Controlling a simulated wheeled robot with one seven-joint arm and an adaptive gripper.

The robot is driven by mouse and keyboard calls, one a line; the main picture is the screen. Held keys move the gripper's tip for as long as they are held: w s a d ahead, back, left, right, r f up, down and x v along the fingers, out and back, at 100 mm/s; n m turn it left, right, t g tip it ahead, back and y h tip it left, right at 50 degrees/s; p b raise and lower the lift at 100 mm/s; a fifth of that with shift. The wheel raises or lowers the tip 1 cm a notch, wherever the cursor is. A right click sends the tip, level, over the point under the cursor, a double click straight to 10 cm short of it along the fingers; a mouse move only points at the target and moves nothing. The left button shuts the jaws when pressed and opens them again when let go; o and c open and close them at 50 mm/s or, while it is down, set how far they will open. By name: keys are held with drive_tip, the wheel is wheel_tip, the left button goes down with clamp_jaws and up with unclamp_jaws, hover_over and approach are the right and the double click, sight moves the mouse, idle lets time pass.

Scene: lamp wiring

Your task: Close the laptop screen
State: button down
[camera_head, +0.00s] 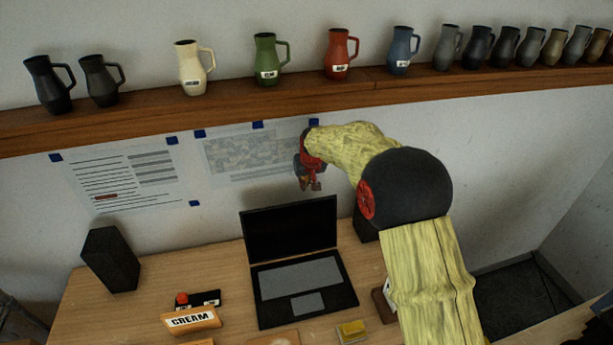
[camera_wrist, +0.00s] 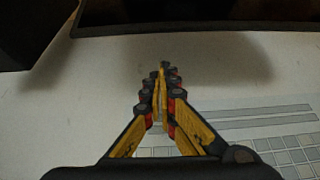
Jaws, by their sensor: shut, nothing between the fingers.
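The black laptop (camera_head: 300,290) stands on the desk, its screen (camera_head: 289,229) raised and tilted back, its grey keyboard bare. My gripper (camera_head: 313,186) is up near the wall, above and behind the top right of the screen, in front of the pinned papers. It is apart from the screen in the head view. In the wrist view my gripper (camera_wrist: 163,66) shows with its yellow fingers shut together and empty. The laptop is not clearly recognisable in the wrist view.
A wooden shelf (camera_head: 220,108) with several jugs runs above. A black speaker (camera_head: 111,260) stands at the left, another (camera_head: 365,226) partly behind my arm. A CREAM label block (camera_head: 191,321), a red-button box (camera_head: 206,299) and a yellow block (camera_head: 351,331) lie near the laptop.

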drive_tip(key=s, duration=0.1)
drive_tip(key=f+p, duration=0.1)
drive_tip(key=s, duration=0.1)
drive_tip(key=shift+s+d+f, duration=0.2)
drive_tip(key=shift+s+d, duration=0.05)
drive_tip(key=shift+s, duration=0.05)
drive_tip(key=shift+s, duration=0.1)
idle(0.4)
